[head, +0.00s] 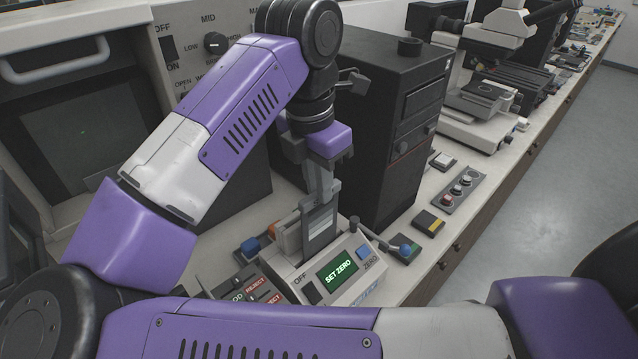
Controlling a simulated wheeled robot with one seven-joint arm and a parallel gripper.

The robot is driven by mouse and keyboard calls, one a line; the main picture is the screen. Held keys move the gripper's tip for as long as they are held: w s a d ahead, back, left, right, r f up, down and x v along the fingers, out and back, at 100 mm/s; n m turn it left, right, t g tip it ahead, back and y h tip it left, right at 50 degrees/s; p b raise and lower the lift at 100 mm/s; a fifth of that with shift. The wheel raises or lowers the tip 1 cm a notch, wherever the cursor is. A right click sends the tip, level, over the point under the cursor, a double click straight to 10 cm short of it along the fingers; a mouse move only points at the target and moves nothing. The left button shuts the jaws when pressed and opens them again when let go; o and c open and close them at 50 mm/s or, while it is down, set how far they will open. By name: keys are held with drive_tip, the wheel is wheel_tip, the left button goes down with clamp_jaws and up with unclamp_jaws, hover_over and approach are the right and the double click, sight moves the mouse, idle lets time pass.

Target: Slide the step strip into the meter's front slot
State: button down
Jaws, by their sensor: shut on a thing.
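My gripper (320,198) points down at the picture's middle and is shut on the step strip (321,224), a flat grey piece with bands of different tone. The strip hangs upright just below the fingers. The meter (352,290) stands beneath it on the bench, a pale box with a green display reading "SET ZERO" and a blue ZERO button. The strip's lower end overlaps the top of the meter in this view. The front slot cannot be made out, and I cannot tell whether the strip touches the meter.
A tall black cabinet (388,130) stands close behind and right of my gripper. A panel with REJECT labels (255,287) is left of the meter. The bench edge runs along the right.

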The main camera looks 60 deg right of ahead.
drive_tip(key=shift+f+b, duration=1.7)
drive_tip(key=shift+b, duration=0.65)
drive_tip(key=c, duration=1.3)
unclamp_jaws()
drive_tip(key=shift+c, duration=0.2)
drive_tip(key=shift+r, duration=0.1)
drive_tip(key=r, duration=0.5)
drive_tip(key=a+r, duration=0.1)
drive_tip(key=r, duration=0.1)
drive_tip(key=shift+w+r, duration=0.15)
drive_tip(key=shift+r, duration=0.2)
